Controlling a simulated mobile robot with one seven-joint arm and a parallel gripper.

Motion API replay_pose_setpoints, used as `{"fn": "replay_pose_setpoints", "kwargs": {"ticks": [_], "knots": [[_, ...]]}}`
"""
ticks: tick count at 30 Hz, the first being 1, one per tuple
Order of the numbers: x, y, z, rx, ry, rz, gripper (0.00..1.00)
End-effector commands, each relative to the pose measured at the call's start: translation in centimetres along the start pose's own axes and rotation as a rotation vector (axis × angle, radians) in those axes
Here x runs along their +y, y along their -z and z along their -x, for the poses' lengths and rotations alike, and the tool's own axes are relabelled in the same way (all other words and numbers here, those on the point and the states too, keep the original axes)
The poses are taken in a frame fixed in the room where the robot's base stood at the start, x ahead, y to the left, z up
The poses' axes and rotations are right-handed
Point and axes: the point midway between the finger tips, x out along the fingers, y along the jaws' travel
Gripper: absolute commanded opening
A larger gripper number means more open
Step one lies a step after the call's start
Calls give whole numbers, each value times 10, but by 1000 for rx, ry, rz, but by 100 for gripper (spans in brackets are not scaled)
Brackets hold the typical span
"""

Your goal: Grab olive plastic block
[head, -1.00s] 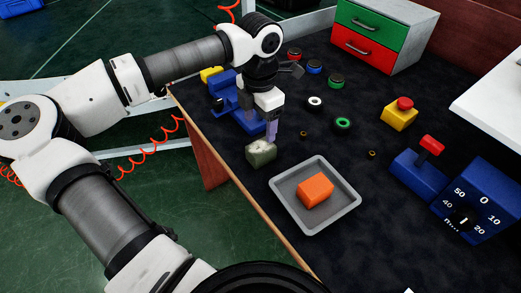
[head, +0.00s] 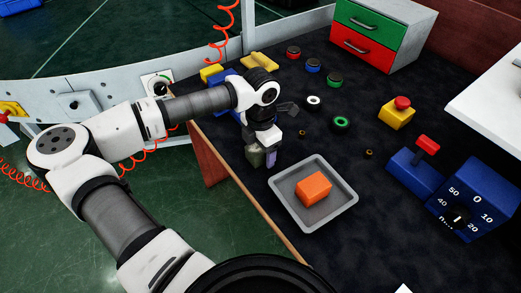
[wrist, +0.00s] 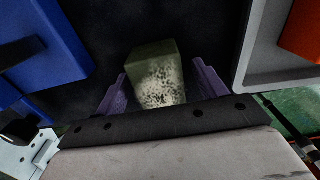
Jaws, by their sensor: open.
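The olive plastic block (head: 255,156) stands on the dark table near its front left edge, left of the grey tray. In the head view my gripper (head: 264,158) is down at the block and hides part of it. In the wrist view the olive block (wrist: 158,75) has a pale speckled face and sits between the two purple fingers of my gripper (wrist: 160,88). The fingers are open, one on each side, with a dark gap showing beside the block.
A grey tray (head: 343,211) holding an orange block (head: 314,188) is close on the right. A blue device (wrist: 50,45) is close on the left in the wrist view. Several buttons, a drawer unit (head: 384,33) and blue control boxes stand farther off.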

Motion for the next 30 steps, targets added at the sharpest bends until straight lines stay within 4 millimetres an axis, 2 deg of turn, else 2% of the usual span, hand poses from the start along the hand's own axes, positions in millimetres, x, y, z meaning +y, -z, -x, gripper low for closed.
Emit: {"fn": "replay_pose_setpoints", "kwargs": {"ticks": [2,13,23,26,30], "knots": [[0,0,0,0,0,0,68],[0,0,1,0,0,0,20],[1,0,4,0,-2,0,20],[1,0,12,-1,-3,1,20],[1,0,33,-1,-5,0,20]]}}
